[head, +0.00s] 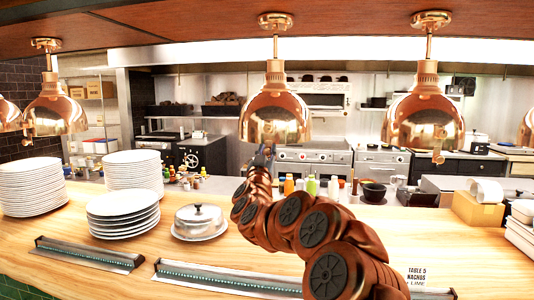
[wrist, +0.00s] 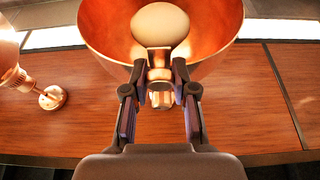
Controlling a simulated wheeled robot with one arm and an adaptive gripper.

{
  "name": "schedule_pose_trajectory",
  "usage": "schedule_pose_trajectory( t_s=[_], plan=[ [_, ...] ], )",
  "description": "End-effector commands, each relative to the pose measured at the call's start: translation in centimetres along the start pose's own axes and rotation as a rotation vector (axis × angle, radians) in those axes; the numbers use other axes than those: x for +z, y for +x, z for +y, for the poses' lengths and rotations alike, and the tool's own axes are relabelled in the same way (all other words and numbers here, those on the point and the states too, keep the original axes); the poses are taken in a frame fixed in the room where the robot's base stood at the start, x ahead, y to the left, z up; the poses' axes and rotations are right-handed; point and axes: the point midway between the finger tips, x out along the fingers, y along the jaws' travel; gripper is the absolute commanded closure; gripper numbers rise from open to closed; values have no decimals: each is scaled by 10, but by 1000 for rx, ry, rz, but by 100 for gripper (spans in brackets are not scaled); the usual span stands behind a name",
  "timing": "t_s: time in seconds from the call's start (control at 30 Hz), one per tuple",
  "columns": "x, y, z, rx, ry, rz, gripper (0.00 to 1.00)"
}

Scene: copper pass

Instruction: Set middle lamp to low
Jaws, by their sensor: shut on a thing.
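The middle lamp (head: 275,112), a copper dome, hangs from the overhead shelf in the head view. My gripper (head: 266,153) reaches up to its lower rim. In the wrist view the shade (wrist: 105,25) opens above my gripper (wrist: 159,76), with a pale round bulb (wrist: 160,24) inside. The fingers are shut on a small copper knob (wrist: 159,94) at the shade's rim. The knob is partly hidden by the fingers, and its setting cannot be read.
Similar copper lamps hang to the left (head: 52,115) and right (head: 424,118). The overhead wooden shelf (head: 350,22) is close above the lamps.

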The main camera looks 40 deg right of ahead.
Motion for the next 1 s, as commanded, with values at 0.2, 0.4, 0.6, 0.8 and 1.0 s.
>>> schedule_pose_trajectory(
  t_s=[0.2,0.4,0.6,0.8,1.0],
  plan=[
    [0,0,0,0,0,0,100],
    [1,0,0,0,0,0,100],
    [15,-6,-1,-1,-2,-2,100],
    [47,-19,-1,-2,-2,-7,100],
    [75,-30,0,0,-2,-4,100]
  ],
)
